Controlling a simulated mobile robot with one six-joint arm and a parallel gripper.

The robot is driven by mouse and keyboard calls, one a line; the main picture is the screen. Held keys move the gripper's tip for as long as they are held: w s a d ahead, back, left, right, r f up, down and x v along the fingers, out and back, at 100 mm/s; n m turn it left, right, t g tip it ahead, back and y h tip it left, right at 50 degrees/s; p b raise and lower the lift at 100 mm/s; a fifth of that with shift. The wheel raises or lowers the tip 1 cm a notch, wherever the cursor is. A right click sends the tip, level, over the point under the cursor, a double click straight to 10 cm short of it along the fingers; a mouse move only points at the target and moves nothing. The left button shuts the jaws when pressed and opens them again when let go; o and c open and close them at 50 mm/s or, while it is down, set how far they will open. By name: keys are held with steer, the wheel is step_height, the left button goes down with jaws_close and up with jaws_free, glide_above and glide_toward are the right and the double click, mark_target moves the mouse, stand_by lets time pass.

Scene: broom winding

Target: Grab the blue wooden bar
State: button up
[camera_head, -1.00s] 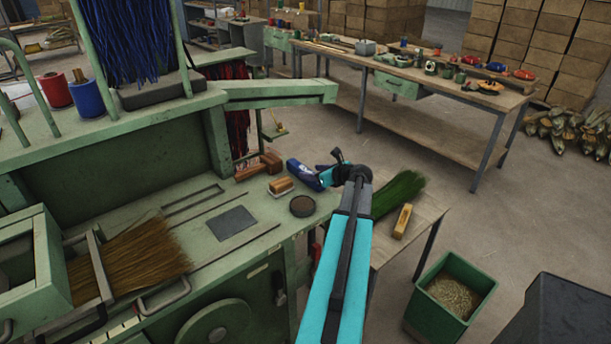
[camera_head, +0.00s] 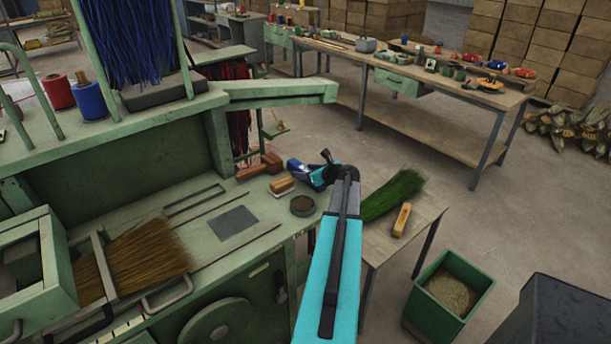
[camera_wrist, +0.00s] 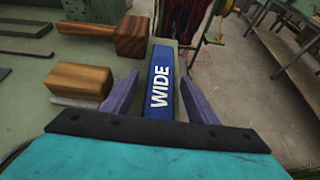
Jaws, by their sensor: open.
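The blue wooden bar (camera_wrist: 160,80) carries white "WIDE" lettering and lies on the green machine table in the wrist view. It points away from me, between the two purple fingers of my gripper (camera_wrist: 159,78). The fingers are open, one on each side of the bar, with a gap on the left and a smaller one on the right. The near end of the bar is hidden by the gripper body. In the head view, my gripper (camera_head: 306,172) is at the table's right edge and covers most of the bar (camera_head: 293,164).
A wooden mallet (camera_wrist: 128,38) and a wood-backed brush (camera_wrist: 80,80) lie left of the bar. A round dish (camera_head: 302,206) stands nearby. Green bristles (camera_head: 393,195) and a wooden block (camera_head: 402,219) lie on a side table. A green bin (camera_head: 448,298) stands on the floor.

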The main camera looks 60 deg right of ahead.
mark_target(306, 170)
jaws_close()
steer(key=shift+r, duration=0.2)
stand_by(0.3)
steer(key=shift+r+b, duration=0.5)
steer(key=shift+r, duration=0.2)
steer(key=shift+r+b, duration=0.4)
steer(key=shift+r, duration=0.45)
steer(key=s+a+b, duration=0.1)
steer(key=s+a, duration=0.1)
steer(key=s, duration=0.3)
steer(key=s+a+r+b, duration=0.1)
steer(key=s+a+b, duration=0.1)
steer(key=s, duration=0.3)
steer(key=s+a+b, duration=0.1)
steer(key=s, duration=0.4)
steer(key=shift+a+r, duration=0.3)
steer(key=shift+a, duration=0.1)
